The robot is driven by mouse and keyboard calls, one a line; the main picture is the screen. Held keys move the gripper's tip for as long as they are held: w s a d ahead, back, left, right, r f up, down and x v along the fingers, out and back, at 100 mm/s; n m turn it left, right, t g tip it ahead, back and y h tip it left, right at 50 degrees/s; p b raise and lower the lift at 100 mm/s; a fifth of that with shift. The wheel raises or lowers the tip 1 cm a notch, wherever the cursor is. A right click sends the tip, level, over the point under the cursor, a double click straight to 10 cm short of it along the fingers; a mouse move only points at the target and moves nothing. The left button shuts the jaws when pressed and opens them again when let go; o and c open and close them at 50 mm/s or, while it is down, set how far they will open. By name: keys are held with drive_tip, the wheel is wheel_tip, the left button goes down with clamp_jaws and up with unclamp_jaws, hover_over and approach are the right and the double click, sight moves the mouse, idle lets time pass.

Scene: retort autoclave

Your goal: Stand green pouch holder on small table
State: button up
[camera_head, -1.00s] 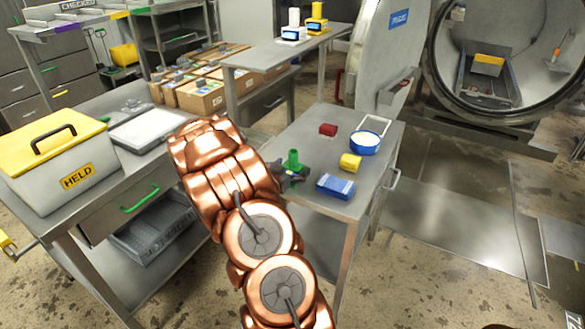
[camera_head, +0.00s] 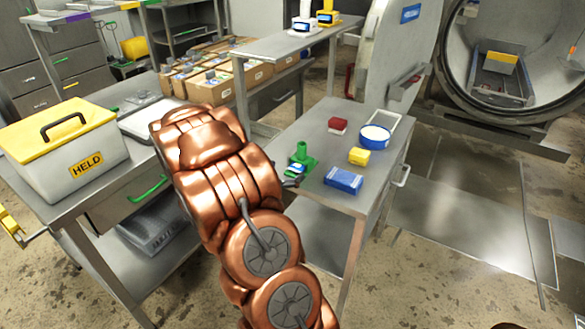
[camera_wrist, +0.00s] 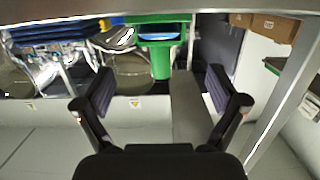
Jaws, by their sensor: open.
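In the head view my gripper (camera_head: 291,182) is at the table's left edge, just beside the holder and mostly hidden by my arm.
A red block (camera_head: 338,125), a yellow block (camera_head: 359,156), a blue box (camera_head: 343,180) and a blue-rimmed round container (camera_head: 375,137) share the small table. A HELD box (camera_head: 62,158) stands on the left bench. The autoclave (camera_head: 505,70) is open at the back right.

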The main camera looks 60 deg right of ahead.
drive_tip(key=w+a+f+n+t+y, duration=0.1)
drive_tip(key=w+a+n+t+y, duration=0.2)
drive_tip(key=w+a, duration=0.45)
drive_tip(key=w+a+n+t+y, duration=0.1)
drive_tip(key=w+a+t+y, duration=0.3)
drive_tip(key=a, duration=0.6)
drive_tip(key=w+a+r+n+y, duration=0.2)
drive_tip(key=a+n+y, duration=0.4)
drive_tip(key=a, duration=1.1)
drive_tip(key=s+a+r+n+g+y, duration=0.3)
drive_tip(key=s+a+g+y, duration=0.15)
drive_tip(key=s+a, duration=0.65)
drive_tip(key=s+d+r+n+g, duration=0.1)
drive_tip(key=s+n+g, duration=0.1)
drive_tip(key=s, duration=0.8)
drive_tip(key=s+d+r+n+g+h, duration=0.1)
drive_tip(key=s+r+n+g, duration=0.1)
drive_tip(key=s, duration=0.9)
drive_tip(key=shift+s+n+g, duration=0.25)
drive_tip(key=shift+n+g, duration=0.05)
drive_tip(key=shift+g, duration=0.15)
